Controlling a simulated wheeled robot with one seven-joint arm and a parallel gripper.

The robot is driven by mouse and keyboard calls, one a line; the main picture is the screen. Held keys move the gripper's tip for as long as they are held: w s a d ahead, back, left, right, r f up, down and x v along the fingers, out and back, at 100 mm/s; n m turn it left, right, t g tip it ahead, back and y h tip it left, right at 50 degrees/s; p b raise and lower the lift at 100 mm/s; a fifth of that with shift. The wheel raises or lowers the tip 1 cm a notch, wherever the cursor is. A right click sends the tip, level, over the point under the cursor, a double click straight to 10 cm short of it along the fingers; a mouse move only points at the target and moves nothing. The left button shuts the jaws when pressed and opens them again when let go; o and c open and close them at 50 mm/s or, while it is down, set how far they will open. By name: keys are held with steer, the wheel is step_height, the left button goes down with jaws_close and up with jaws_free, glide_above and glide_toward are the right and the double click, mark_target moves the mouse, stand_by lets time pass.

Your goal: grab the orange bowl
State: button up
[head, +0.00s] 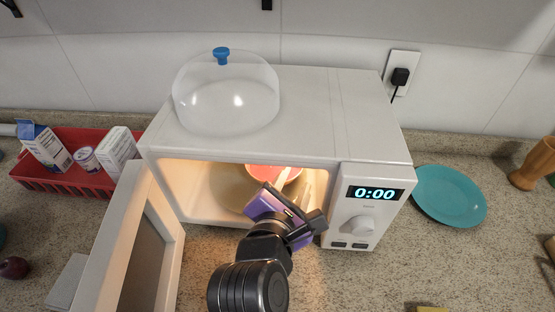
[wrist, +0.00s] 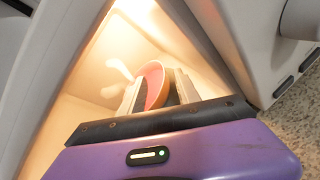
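The orange bowl (head: 268,172), with a pinkish-red inside, sits inside the open, lit microwave (head: 180,150). It also shows in the wrist view (wrist: 153,82), where its near side is partly hidden by my gripper. My gripper (head: 295,184) reaches into the microwave from the front. In the wrist view its two pale fingers (wrist: 157,88) stand apart, with part of the bowl's rim showing between them. I cannot tell whether either finger touches the bowl.
The microwave door (head: 125,245) stands open at the left. A clear dome with a blue knob (head: 222,95) rests on top. A red basket (head: 65,180) with cartons is left, a teal plate (head: 449,195) right. The control panel (head: 367,210) borders the opening closely.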

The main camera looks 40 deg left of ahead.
mark_target(298, 171)
steer(key=x, duration=0.3)
steer(key=f+x, duration=0.1)
steer(key=x, duration=0.3)
steer(key=shift+a, duration=0.15)
steer(key=shift+c, duration=0.5)
jaws_close()
steer(key=shift+r, duration=0.1)
stand_by(0.6)
